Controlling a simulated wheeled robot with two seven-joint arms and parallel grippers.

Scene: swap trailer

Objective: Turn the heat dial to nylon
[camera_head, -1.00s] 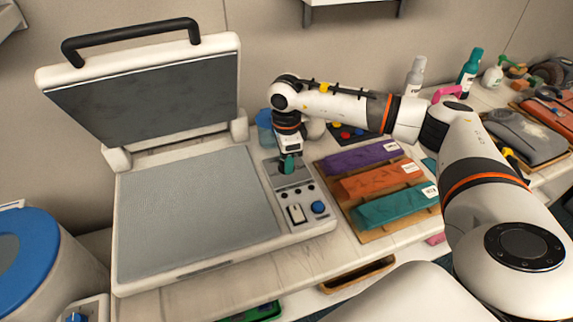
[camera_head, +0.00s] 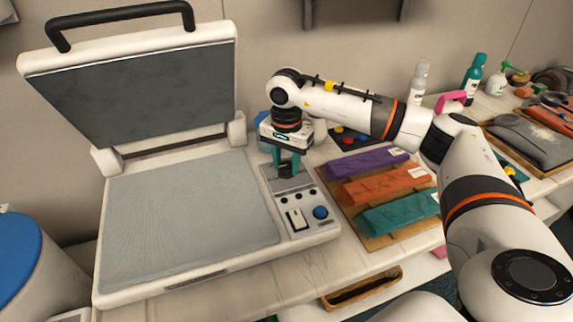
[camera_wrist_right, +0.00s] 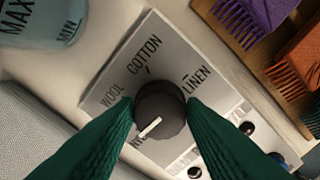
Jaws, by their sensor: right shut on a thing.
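The heat dial (camera_wrist_right: 160,108) is a dark round knob on a pale panel (camera_wrist_right: 118,72) marked WOOL, COTTON and LINEN. A further label starting with N (camera_wrist_right: 137,141) is partly hidden by a finger. The dial's white pointer line slants to the lower left, towards that label. My right gripper (camera_wrist_right: 160,116) has its two green fingers on opposite sides of the dial, shut on it. In the head view my right gripper (camera_head: 284,164) points down onto the control panel of the open heat press (camera_head: 185,215); the dial is mostly hidden there. My left gripper is not in view.
The press lid (camera_head: 140,85) stands raised. A rocker switch (camera_head: 296,218) and a blue button (camera_head: 320,212) are nearer the panel's front. Purple, orange and teal folded cloths (camera_head: 398,212) lie on a wooden board to the right. A clear MAX/MIN container (camera_wrist_right: 60,20) stands beside the panel.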

